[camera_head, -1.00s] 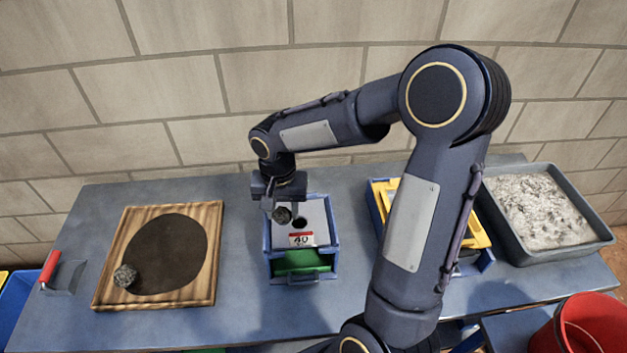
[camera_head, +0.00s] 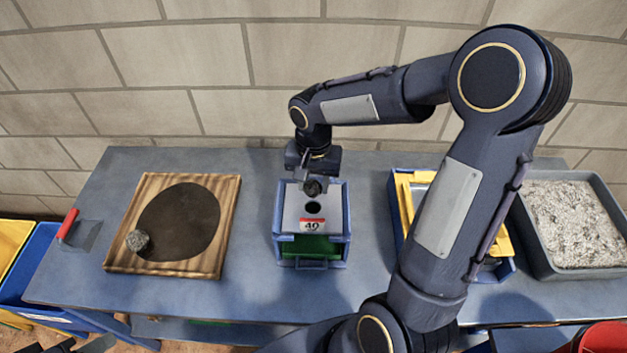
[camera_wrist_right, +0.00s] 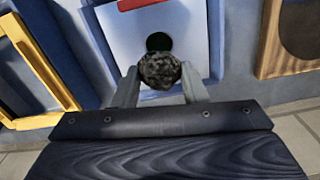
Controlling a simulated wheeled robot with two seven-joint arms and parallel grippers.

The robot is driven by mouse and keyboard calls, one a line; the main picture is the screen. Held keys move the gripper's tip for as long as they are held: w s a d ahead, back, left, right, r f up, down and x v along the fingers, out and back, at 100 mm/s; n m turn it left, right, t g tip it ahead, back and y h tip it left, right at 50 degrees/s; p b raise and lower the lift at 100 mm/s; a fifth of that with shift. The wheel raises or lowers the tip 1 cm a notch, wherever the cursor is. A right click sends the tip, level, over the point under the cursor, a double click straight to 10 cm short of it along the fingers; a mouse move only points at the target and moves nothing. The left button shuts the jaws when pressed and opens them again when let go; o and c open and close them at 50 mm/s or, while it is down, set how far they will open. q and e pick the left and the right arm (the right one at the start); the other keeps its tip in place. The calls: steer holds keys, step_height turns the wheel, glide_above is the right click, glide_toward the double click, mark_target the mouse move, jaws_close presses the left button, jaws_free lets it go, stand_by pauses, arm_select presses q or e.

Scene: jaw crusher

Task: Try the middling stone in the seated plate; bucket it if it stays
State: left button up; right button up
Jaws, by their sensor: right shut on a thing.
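My right gripper (camera_head: 313,185) is shut on a dark grey stone (camera_head: 313,188) and holds it above the seated plate. The stone also shows between the fingers in the right wrist view (camera_wrist_right: 159,70). The pale plate (camera_head: 329,199) lies in the top of a blue frame with a green front and carries a red-and-white label reading 40. Its round dark hole (camera_head: 313,207) is open, just in front of the stone in the head view. Another grey stone (camera_head: 138,241) rests at the lower left of a wood-framed board with a dark round patch. My left gripper is not seen.
Yellow plates stand in a blue rack (camera_head: 507,270) right of the frame, partly behind my right arm. A grey tray of pale rubble (camera_head: 570,220) is at the far right. A red bucket (camera_head: 606,338) shows at the lower right corner. A red-handled scraper (camera_head: 68,224) lies at the left.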

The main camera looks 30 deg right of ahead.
mark_target(313, 195)
steer(key=shift+f+b, duration=1.95)
steer(key=shift+f, duration=0.55)
steer(key=o, duration=1.1)
steer(key=shift+r, duration=3.95)
